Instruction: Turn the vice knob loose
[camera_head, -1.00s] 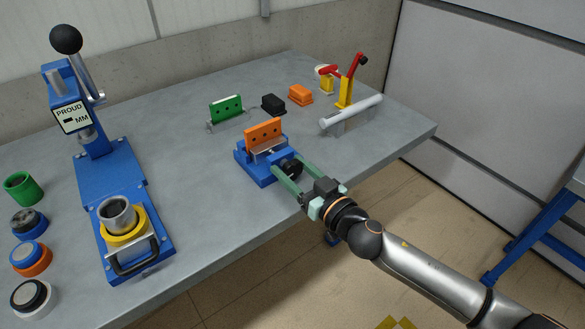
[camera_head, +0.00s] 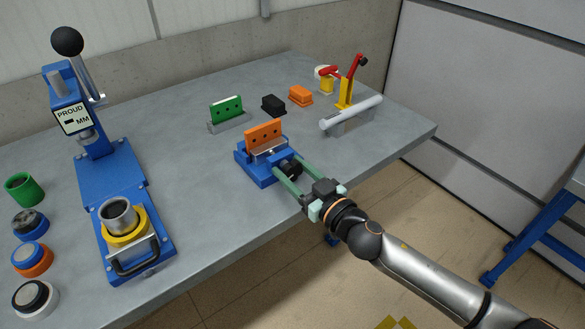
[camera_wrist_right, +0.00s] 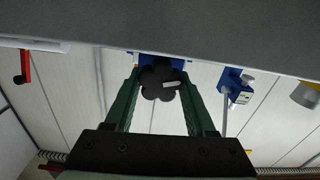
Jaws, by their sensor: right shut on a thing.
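The blue vice (camera_head: 250,170) sits near the front edge of the grey table, with an orange block (camera_head: 264,134) upright in its jaws. Its black knob (camera_head: 291,168) points toward my right arm. My right gripper (camera_head: 290,169) has its green fingers on either side of the knob and is shut on it. In the right wrist view the lobed black knob (camera_wrist_right: 158,84) lies between the two fingertips (camera_wrist_right: 160,76). A small pale mark shows on its face. My left gripper is in no view.
A blue press (camera_head: 110,175) stands at left, with several round pieces by the table's left edge. A green block on a holder (camera_head: 228,112), black (camera_head: 273,104) and orange (camera_head: 300,95) pieces, and a red-yellow clamp (camera_head: 345,90) with a grey cylinder (camera_head: 350,113) stand behind the vice.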

